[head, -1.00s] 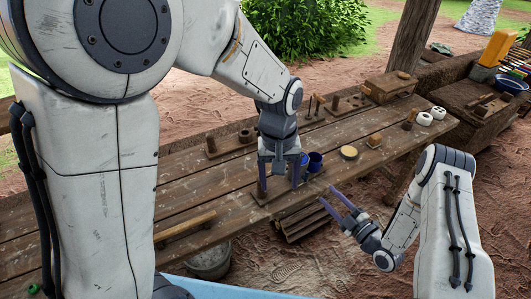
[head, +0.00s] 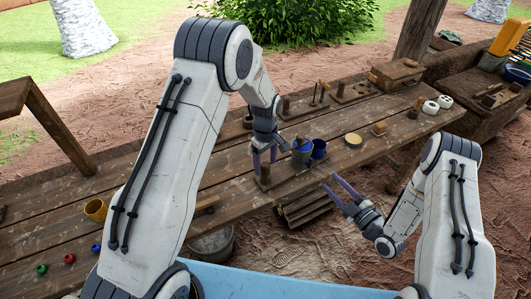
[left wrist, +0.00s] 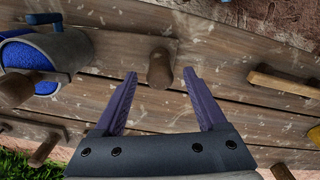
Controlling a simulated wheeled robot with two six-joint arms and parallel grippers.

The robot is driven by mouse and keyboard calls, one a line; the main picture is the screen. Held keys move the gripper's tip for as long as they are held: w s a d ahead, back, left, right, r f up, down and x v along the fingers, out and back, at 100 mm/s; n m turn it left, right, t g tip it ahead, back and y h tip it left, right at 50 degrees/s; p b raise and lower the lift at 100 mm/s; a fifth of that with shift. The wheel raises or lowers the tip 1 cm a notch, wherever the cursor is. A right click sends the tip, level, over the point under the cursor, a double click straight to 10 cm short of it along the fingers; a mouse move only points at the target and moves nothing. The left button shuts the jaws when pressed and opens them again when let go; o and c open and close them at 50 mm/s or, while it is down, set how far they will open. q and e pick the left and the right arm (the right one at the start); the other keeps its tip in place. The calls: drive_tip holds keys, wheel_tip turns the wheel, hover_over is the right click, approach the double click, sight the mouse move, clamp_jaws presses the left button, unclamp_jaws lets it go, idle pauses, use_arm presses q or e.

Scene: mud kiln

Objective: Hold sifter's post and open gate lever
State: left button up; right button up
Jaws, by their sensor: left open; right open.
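The sifter stands at the front edge of the wooden bench, with a short upright wooden post (head: 264,177) and a grey drum (head: 302,158) with blue in it. In the left wrist view the post (left wrist: 160,68) is ahead of the fingertips, centred between them and not gripped. The drum (left wrist: 68,55) is at the left there, with a blue handle-like piece (left wrist: 45,18) on its rim; I cannot tell if this is the gate lever. My left gripper (head: 265,158) is open, pointing down just above the post. My right gripper (head: 331,181) is open and empty, off the bench's front edge.
A round tan-topped piece (head: 353,140) is further right. Stacked wood (head: 303,208) lies below the bench edge.

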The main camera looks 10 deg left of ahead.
sight(266, 171)
use_arm(q)
drive_tip(key=shift+f, duration=2.35)
clamp_jaws()
